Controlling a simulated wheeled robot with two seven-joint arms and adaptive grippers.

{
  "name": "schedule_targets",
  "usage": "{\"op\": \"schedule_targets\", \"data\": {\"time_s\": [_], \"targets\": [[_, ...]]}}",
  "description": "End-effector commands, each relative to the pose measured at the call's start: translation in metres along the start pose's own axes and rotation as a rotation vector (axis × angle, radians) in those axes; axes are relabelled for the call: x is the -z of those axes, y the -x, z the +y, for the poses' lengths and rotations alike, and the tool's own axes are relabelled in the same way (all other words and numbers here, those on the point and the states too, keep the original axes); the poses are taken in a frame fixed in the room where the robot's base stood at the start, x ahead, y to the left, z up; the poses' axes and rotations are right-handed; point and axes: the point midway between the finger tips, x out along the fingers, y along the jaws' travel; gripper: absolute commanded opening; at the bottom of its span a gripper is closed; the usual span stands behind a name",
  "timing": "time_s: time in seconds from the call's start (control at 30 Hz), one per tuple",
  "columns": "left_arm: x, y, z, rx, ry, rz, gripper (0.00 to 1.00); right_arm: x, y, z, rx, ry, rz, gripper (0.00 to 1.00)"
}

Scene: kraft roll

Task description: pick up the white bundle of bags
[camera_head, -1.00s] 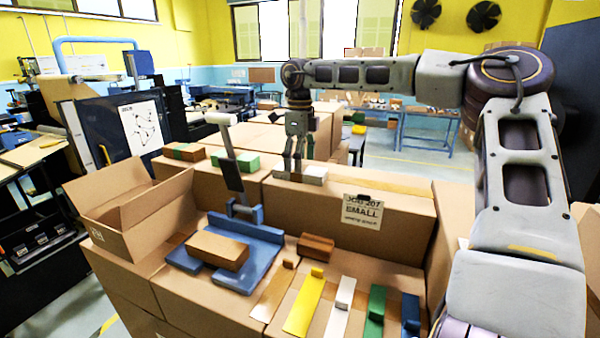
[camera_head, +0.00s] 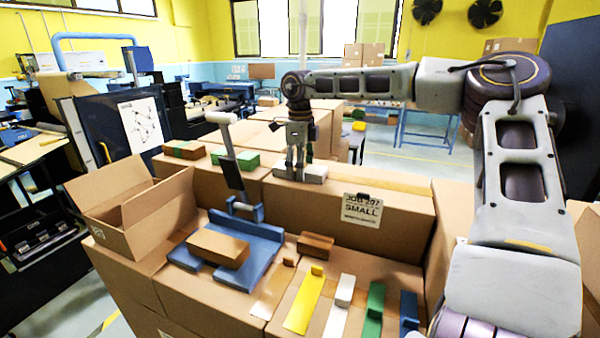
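The white bundle of bags (camera_head: 316,172) lies on top of the large cardboard box at the back middle. My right gripper (camera_head: 295,176) points straight down at it, with its fingertips at the left and middle part of the bundle. The fingers hide part of the bundle. A narrow gap shows between the fingers, but I cannot tell whether they are shut on the bundle. The bundle appears to rest on the box. My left gripper is out of view.
Green (camera_head: 236,158) and brown (camera_head: 184,150) bundles lie left of the white one. In front are an open carton (camera_head: 130,205), a blue fixture with a lever (camera_head: 262,236), and yellow (camera_head: 304,303), white, green and blue strips. A job card (camera_head: 361,210) hangs on the box front.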

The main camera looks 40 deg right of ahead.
Motion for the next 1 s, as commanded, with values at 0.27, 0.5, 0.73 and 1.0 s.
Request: {"op": "schedule_targets", "data": {"time_s": [0.27,0.5,0.73,1.0], "targets": [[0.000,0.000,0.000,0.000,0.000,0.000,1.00,0.000,0.000,0.000,0.000,0.000,0.000,0.27],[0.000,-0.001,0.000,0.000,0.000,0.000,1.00,0.000,0.002,0.000,0.001,0.000,-0.001,0.27],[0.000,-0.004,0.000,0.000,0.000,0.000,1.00,-0.001,0.017,-0.001,0.002,-0.002,-0.002,0.27],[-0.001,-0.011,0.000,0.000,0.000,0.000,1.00,-0.001,0.056,0.000,0.004,-0.001,-0.002,0.27]]}}
